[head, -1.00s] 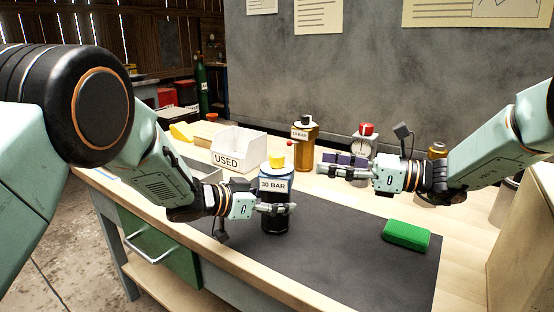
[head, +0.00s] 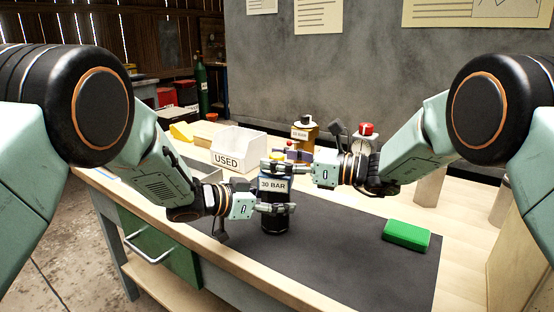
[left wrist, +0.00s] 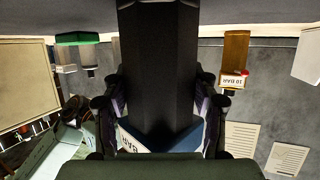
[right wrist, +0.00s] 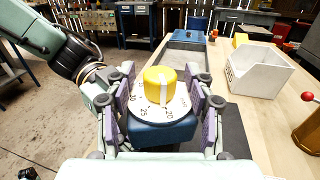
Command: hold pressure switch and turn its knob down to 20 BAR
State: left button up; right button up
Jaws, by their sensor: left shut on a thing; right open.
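The pressure switch (head: 275,218) stands upright on the dark mat, a black body with a blue top and a label reading 30 BAR. My left gripper (head: 277,208) is shut on its body; the left wrist view shows the black body (left wrist: 160,70) between the fingers. The yellow knob (right wrist: 160,86) sits on a white dial with numbers including 20 and 25, and has a pale stripe. My right gripper (right wrist: 162,110) is open, its purple-padded fingers on either side of the knob and dial, apart from the knob. In the head view the right gripper largely hides the knob.
A white bin marked USED (head: 238,148) stands behind the switch. An amber 10 BAR unit (head: 305,134) and a red-topped gauge (head: 366,130) stand at the back. A green block (head: 406,235) lies on the mat (head: 350,265), whose front is clear.

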jog(key=shift+a, duration=0.2)
grip_shut()
dwell(0.5)
jog(key=shift+w+n+g+y, duration=0.1)
jog(key=shift+n+g+y, duration=0.2)
jog(key=shift+n+g, duration=0.85)
jog(key=shift+g, duration=0.35)
grip_release()
